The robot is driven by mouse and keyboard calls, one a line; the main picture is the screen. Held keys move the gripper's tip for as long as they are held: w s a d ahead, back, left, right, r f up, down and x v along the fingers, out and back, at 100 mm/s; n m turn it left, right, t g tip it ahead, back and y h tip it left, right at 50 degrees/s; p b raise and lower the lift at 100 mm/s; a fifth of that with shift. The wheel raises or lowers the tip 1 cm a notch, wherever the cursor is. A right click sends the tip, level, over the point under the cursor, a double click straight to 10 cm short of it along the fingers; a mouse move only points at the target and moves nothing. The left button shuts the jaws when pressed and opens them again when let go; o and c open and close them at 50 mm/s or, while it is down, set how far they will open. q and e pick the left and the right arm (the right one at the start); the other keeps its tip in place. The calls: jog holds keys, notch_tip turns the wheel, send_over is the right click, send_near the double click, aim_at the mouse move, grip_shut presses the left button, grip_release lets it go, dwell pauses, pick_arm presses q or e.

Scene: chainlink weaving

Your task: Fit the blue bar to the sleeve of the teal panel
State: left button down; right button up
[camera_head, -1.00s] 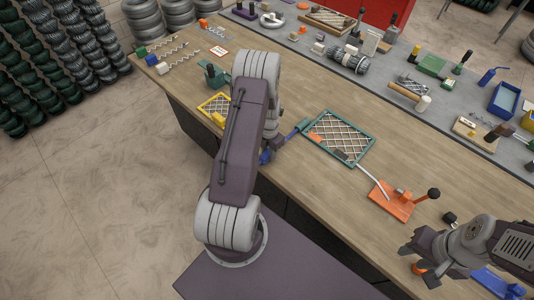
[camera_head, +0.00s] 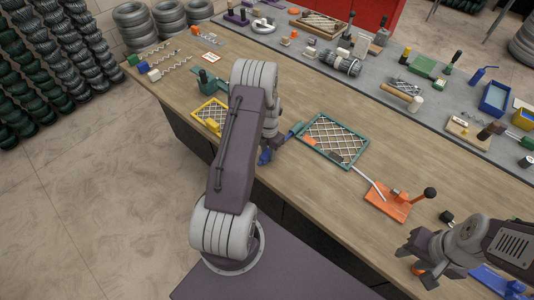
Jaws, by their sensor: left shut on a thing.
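The teal panel (camera_head: 358,157), a teal frame with a pale lattice, lies on the wooden table near the middle. A small orange piece and a dark piece sit inside it. A blue bar (camera_head: 295,130) lies at the panel's upper left side, its end close to the frame. I cannot tell whether it is in a sleeve. My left gripper (camera_head: 279,141) is shut on the bar's near end, left of the panel and partly hidden by my arm. My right gripper (camera_head: 416,262) is at the lower right, its fingers apart, with a small orange thing between or beyond them.
An orange clamp base (camera_head: 390,207) with a dark knob stands right of the panel, a pale rod running between them. A yellow frame (camera_head: 211,113) lies to the left, near a green fixture (camera_head: 208,85). Tools crowd the grey strip behind. The wood behind the panel is clear.

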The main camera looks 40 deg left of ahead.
pick_arm(q)
jog(key=shift+w+d+b, duration=0.1)
jog(key=shift+w+b, duration=0.55)
jog(key=shift+w, duration=1.15)
jog(key=c, duration=1.1)
grip_release()
jog(key=shift+o, duration=0.2)
notch_tip(320, 180, up, 9)
jog(key=b, duration=0.1)
jog(key=shift+b, duration=0.3)
jog(key=shift+w+d, duration=0.1)
